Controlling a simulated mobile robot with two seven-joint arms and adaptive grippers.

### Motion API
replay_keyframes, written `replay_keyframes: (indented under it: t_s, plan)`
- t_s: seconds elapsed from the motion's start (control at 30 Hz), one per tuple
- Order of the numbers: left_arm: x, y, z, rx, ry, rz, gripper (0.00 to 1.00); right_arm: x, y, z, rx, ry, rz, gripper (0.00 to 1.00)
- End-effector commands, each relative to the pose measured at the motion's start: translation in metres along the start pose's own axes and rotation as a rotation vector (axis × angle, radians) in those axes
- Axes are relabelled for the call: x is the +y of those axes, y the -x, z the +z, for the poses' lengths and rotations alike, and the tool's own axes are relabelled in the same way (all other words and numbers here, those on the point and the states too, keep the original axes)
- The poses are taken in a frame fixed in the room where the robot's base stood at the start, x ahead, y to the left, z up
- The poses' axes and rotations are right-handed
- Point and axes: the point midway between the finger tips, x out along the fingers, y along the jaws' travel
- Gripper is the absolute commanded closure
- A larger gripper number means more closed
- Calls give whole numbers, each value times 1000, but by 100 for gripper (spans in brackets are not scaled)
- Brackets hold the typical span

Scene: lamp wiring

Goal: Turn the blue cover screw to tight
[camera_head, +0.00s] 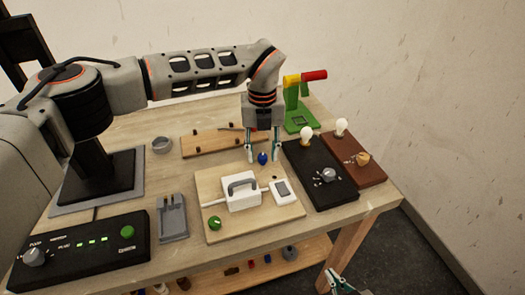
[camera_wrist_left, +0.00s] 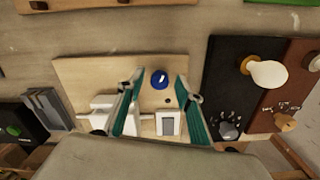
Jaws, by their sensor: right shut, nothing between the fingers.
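The blue cover screw (camera_head: 263,158) is a round blue knob near the back edge of the light wooden board (camera_head: 281,221). In the left wrist view the blue screw (camera_wrist_left: 159,79) shows between the fingertips, with a gap on each side. My left gripper (camera_head: 263,154) points down over it and is open; its teal fingers also frame it in the wrist view (camera_wrist_left: 161,76). I cannot tell the exact height of the fingertips over the screw. My right gripper (camera_head: 341,284) is shut and empty at the bottom edge, below the table's front, and only partly in view.
A white box with a grey handle (camera_head: 242,192) and a white switch (camera_head: 283,191) sit on the board, with a green knob (camera_head: 215,223) at front left. A black panel with a dial (camera_head: 313,165) and bulb stands close to the right. A wooden rail (camera_head: 205,145) lies behind.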

Motion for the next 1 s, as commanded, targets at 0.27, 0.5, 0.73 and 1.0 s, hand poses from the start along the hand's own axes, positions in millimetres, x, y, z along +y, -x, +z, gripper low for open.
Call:
replay_keyframes:
  t_s: [0.27, 0.5, 0.73, 1.0]
  plan:
    - [0, 0, 0, 0, 0, 0, 100, 0, 0, 2, -4, 0, -1, 100]
    - [0, 1, 0, 0, -24, 0, 100, -1, 0, 5, -9, 0, -1, 100]
    - [0, 2, 0, -2, -133, 1, 100, 0, 0, 4, -9, 0, -1, 100]
    - [0, 2, 0, -1, -364, 1, 100, 0, 2, -1, -5, 0, 0, 100]
